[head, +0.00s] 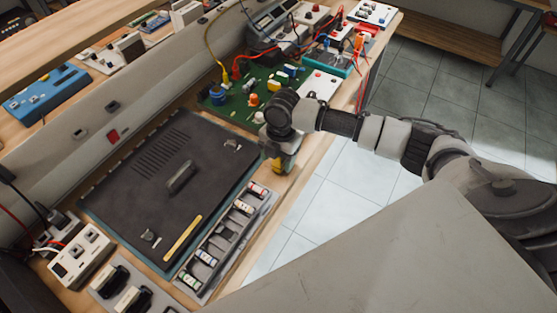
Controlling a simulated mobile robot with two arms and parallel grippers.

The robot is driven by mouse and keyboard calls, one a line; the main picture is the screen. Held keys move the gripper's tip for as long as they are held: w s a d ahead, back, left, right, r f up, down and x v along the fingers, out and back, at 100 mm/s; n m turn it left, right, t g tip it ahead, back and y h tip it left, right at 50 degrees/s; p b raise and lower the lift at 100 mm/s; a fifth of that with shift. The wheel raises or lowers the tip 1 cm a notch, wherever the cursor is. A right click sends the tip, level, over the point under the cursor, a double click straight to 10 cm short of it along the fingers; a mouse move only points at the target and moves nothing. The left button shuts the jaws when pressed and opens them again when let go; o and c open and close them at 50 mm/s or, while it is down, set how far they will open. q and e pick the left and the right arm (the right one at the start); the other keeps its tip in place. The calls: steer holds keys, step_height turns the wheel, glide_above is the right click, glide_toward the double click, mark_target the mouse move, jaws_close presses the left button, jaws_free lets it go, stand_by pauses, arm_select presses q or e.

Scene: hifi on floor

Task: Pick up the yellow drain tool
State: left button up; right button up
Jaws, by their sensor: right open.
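A slim yellow stick (183,238), which looks like the yellow drain tool, lies slantwise on the lower right part of a large dark panel (150,190). My right arm comes in from the right, and its wrist hangs over the bench's right edge. My right gripper (281,158) points down below the wrist, up and to the right of the stick and well apart from it. It is open. Yellow and grey show at the gripper, and I cannot tell if all of that is its own. The fingertips are partly hidden by the wrist. My left gripper is not in view.
A grey tray (216,262) with several small labelled cylinders lies right of the panel. A green circuit board (240,105) and wired instruments fill the bench beyond. A white socket box (80,257) is at the lower left. Tiled floor (340,190) is clear right of the bench.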

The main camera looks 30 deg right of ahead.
steer(key=shift+f, duration=0.1)
steer(key=shift+c, duration=0.3)
steer(key=c, duration=0.9)
steer(key=shift+c, duration=0.2)
